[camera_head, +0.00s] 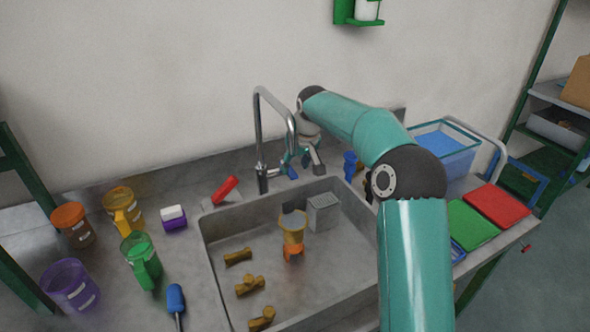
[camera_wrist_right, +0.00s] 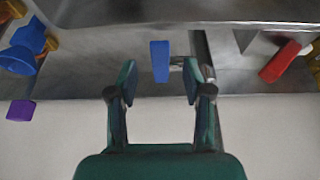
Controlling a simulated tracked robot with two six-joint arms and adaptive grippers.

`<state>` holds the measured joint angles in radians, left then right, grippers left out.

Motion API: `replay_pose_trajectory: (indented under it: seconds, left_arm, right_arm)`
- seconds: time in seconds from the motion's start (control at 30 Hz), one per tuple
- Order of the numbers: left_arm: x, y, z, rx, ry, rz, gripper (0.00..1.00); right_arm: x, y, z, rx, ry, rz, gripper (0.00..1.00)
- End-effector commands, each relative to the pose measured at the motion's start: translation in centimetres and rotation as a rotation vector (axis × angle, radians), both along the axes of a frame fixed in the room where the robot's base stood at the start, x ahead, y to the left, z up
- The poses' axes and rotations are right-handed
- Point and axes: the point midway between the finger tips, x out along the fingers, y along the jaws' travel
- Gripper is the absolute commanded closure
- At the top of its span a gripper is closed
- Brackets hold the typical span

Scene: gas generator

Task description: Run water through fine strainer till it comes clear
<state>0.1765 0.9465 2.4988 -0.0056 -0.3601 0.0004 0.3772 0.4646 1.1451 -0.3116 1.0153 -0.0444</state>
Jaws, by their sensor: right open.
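The metal tap (camera_head: 258,145) arches over the sink (camera_head: 338,268); I see no water stream from it. My right gripper (camera_head: 297,160) is open beside the tap spout. In the right wrist view, a blue tap lever (camera_wrist_right: 160,62) shows between its spread fingers (camera_wrist_right: 158,82), with gaps on both sides. In the sink stands a yellow and orange vessel (camera_head: 292,232) with a dark top. A grey mesh-like box (camera_head: 323,213) stands beside it. I cannot tell which of these is the fine strainer. My left gripper is not in view.
Several yellow fittings (camera_head: 238,257) lie in the sink. Coloured jugs (camera_head: 142,262) and a red-handled item (camera_head: 225,190) are on the left counter. A blue tub (camera_head: 443,150), green board (camera_head: 470,225) and red board (camera_head: 497,205) are on the right. My right arm crosses the sink's right side.

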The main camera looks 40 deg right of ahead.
Motion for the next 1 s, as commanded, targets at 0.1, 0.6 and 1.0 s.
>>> replay_pose_trajectory:
  seconds: [0.1, 0.6, 1.0]
  left_arm:
    - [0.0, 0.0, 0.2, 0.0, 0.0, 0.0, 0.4]
    - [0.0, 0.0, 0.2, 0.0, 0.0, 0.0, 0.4]
    - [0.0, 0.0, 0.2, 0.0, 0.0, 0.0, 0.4]
  right_arm:
    - [0.6, -0.2, -1.6, 0.001, 0.003, 0.0, 0.5]
    - [1.1, -0.3, -2.9, 0.0, 0.0, 0.0, 0.53]
    - [1.1, -0.4, -2.8, 0.0, 0.0, -0.001, 1.0]
